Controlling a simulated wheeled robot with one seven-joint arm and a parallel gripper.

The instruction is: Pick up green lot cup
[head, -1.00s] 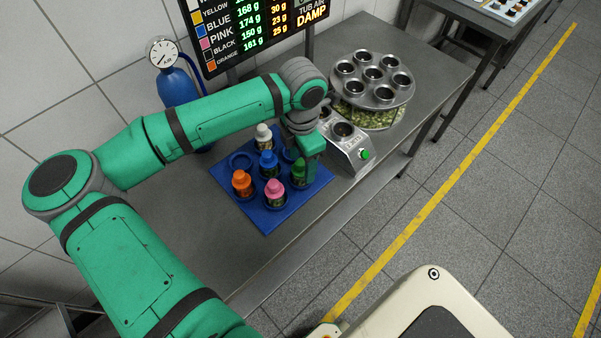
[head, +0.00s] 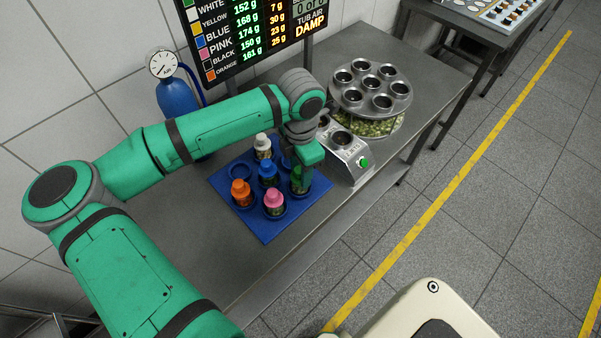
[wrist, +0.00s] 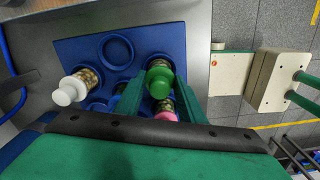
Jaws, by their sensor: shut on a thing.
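The green lot cup (head: 297,181) is at the right side of the blue tray (head: 262,229), partly hidden by my gripper (head: 303,172) in the head view. In the wrist view, the cup's green cap (wrist: 159,82) shows between the two green fingers of my gripper (wrist: 160,98). The fingers are shut on the cup. The cup looks upright and at its place on the tray; I cannot tell whether its base is clear of the tray.
Pink (head: 273,202), orange (head: 241,193), blue (head: 268,173) and white (head: 262,146) cups stand close by on the tray. A steel scale (head: 352,158) with a green button and a round carousel (head: 371,88) stand to the right. A sign board (head: 240,35) is behind.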

